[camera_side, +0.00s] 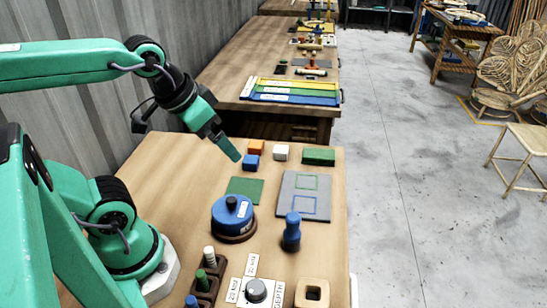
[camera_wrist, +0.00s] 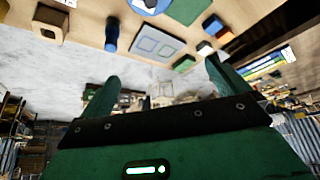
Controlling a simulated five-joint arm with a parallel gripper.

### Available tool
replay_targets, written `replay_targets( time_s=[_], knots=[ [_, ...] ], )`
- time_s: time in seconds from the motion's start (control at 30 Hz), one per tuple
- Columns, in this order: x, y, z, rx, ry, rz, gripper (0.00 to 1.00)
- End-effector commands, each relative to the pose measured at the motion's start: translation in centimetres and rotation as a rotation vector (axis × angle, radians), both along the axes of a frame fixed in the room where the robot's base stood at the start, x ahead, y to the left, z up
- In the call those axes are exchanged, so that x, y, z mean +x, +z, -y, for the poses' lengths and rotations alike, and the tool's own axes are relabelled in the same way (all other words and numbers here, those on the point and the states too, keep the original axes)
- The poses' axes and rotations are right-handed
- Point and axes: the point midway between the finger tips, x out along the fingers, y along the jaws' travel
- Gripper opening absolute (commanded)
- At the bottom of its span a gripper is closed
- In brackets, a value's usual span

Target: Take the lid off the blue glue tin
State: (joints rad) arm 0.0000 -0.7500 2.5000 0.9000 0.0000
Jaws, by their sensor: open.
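The blue glue tin (camera_side: 226,222) stands upright on a round brown base in the side view, with a white label on its side. Its lid (camera_side: 232,205) is on it and has a dark knob in the middle. In the wrist view only part of the tin (camera_wrist: 148,6) shows, cut off by the top edge. My gripper (camera_side: 231,152) is high above the bench, behind and well clear of the tin. In the wrist view its two green fingers (camera_wrist: 163,82) are spread apart with nothing between them.
A blue peg-shaped piece (camera_side: 291,232) stands right of the tin. A grey board (camera_side: 304,209) and green mat (camera_side: 244,189) lie behind. Coloured blocks (camera_side: 281,153) sit further back. A dial (camera_side: 256,290), labels and a peg rack (camera_side: 207,280) are in front.

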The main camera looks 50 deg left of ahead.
Motion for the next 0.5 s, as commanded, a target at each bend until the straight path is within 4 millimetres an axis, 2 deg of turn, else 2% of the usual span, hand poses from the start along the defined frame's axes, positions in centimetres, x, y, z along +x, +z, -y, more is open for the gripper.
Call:
replay_targets(
  time_s=[0.27, 0.5],
  knots=[
    [0.1, -0.2, 0.0, -0.008, 0.014, -0.011, 1.0],
    [0.7, -2.0, 0.0, -0.06, 0.125, -0.094, 1.0]
  ],
)
